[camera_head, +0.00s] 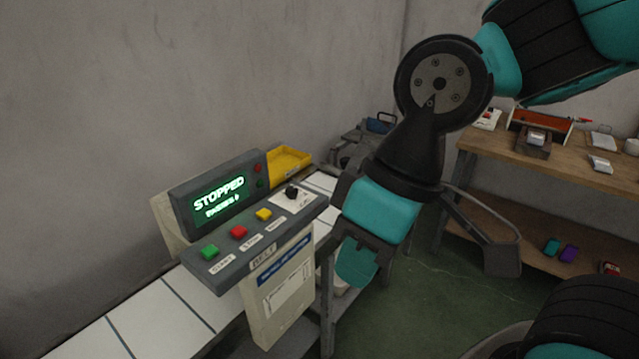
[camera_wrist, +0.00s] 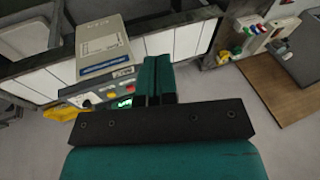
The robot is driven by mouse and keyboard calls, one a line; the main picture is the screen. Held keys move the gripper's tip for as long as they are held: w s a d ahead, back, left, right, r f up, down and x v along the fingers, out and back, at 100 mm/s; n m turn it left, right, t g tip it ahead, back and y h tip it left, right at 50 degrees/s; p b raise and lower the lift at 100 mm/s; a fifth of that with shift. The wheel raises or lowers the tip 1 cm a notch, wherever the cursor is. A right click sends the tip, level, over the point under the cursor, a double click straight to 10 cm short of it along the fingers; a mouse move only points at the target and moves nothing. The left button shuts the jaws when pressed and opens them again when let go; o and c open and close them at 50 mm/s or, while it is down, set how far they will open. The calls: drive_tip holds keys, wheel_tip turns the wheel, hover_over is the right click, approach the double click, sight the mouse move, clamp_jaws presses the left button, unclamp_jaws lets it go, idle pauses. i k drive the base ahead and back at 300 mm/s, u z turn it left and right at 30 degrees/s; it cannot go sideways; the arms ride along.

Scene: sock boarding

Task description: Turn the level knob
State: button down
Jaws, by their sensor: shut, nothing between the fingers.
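The level knob is most likely the small black knob (camera_head: 291,191) on a white plate at the right end of the grey control panel (camera_head: 255,229). Its label is too small to read. The panel's display (camera_head: 219,197) reads "STOPPED" in green. Green (camera_head: 210,251), red (camera_head: 239,231) and yellow (camera_head: 264,214) buttons sit left of the knob. My gripper (camera_head: 356,265) hangs to the right of the panel, apart from the knob, pointing down. In the wrist view its teal fingers (camera_wrist: 157,65) are together and empty, with the panel to their left.
A white slatted conveyor (camera_head: 152,311) runs below and behind the panel. A yellow bin (camera_head: 290,160) stands just behind the panel. A wooden workbench (camera_head: 470,143) with small items stands at the right. Green floor is open between conveyor and bench.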

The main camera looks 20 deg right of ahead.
sight(292, 192)
drive_tip(key=z, duration=0.5)
drive_tip(key=k, duration=0.65)
drive_tip(key=z, duration=0.7)
drive_tip(key=i, duration=0.65)
drive_tip(key=u, duration=0.75)
drive_tip(key=i, duration=0.8)
drive_tip(key=u, duration=0.8)
